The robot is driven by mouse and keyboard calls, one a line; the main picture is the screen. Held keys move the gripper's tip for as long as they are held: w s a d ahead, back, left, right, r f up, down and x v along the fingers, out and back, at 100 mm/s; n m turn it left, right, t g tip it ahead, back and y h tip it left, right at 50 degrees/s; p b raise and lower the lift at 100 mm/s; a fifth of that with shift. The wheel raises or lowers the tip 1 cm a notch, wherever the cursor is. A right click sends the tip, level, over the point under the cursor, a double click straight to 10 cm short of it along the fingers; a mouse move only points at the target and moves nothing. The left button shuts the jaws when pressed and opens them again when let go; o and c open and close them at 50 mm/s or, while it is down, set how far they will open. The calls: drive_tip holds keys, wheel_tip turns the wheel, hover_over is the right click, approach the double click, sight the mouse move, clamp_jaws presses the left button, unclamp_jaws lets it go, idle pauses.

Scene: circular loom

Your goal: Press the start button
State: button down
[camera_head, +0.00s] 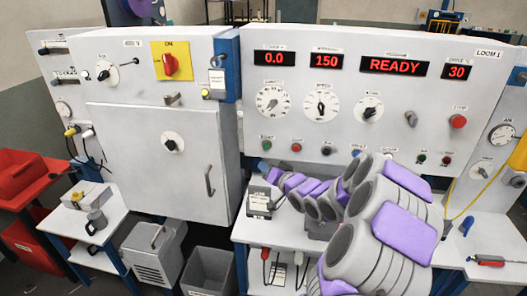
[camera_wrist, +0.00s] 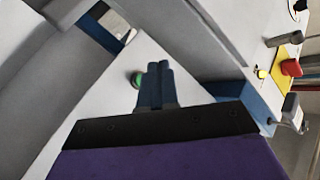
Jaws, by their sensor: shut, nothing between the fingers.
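A green button (camera_head: 266,146) sits at the left end of a row on the loom's control panel, with a red and a black button to its right. Its label is too small to read. In the wrist view the green button (camera_wrist: 137,79) shows just left of my fingertips, partly hidden by them. My gripper (camera_wrist: 158,68) has its two dark blue fingers together, with nothing between them. In the head view my gripper's blue tip (camera_head: 264,165) is just below the green button. I cannot tell whether it touches the panel.
Another green button (camera_head: 421,158) and a red one sit further right, below a larger red button (camera_head: 459,121). A blue post (camera_head: 226,65) stands left of the panel. A small dark box (camera_head: 259,202) rests on the white table below. The display reads READY.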

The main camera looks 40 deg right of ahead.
sight(266, 146)
drive_tip(key=shift+d+f, duration=0.1)
drive_tip(key=shift+d, duration=0.3)
drive_tip(key=w+d+p, duration=0.3)
drive_tip(key=w+p, duration=0.2)
drive_tip(key=p, duration=0.1)
drive_tip(key=shift+w+d+r, duration=0.35)
drive_tip(key=shift+w+d, duration=0.05)
idle(1.6)
